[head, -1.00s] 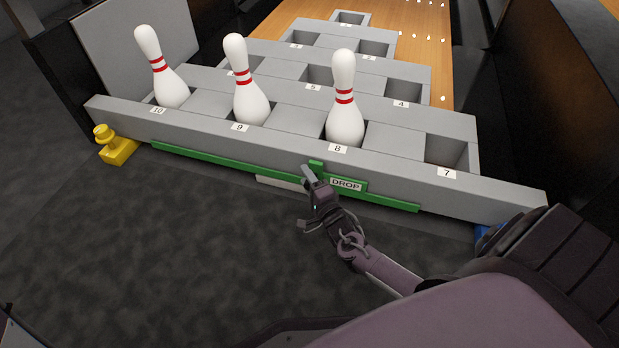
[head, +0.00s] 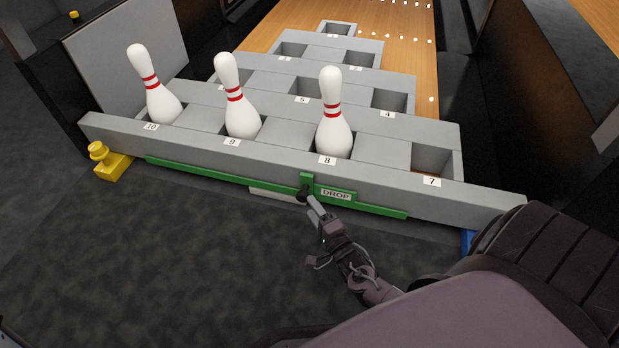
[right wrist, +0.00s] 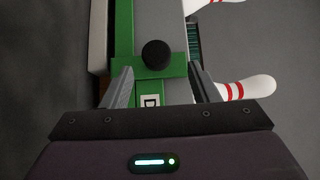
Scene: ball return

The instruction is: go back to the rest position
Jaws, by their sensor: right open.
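My right gripper (head: 314,210) is open in front of the grey pin rack (head: 470,198), just below the green bar (head: 375,208) with its DROP label (head: 337,195). In the right wrist view the open fingers (right wrist: 160,88) stand on either side of the green bar's upright piece, with a black round knob (right wrist: 156,54) beyond the fingertips. The knob also shows at the green bar in the head view (head: 304,194). I cannot tell whether the fingers touch the bar. My left gripper is not in view.
White pins with red bands stand in slots 10 (head: 160,100), 9 (head: 240,115) and 8 (head: 333,130). Slot 7 (head: 432,160) and the slots behind are empty. A yellow part (head: 112,163) sits at the rack's left end, a blue part (head: 468,242) at its right. Dark floor in front is clear.

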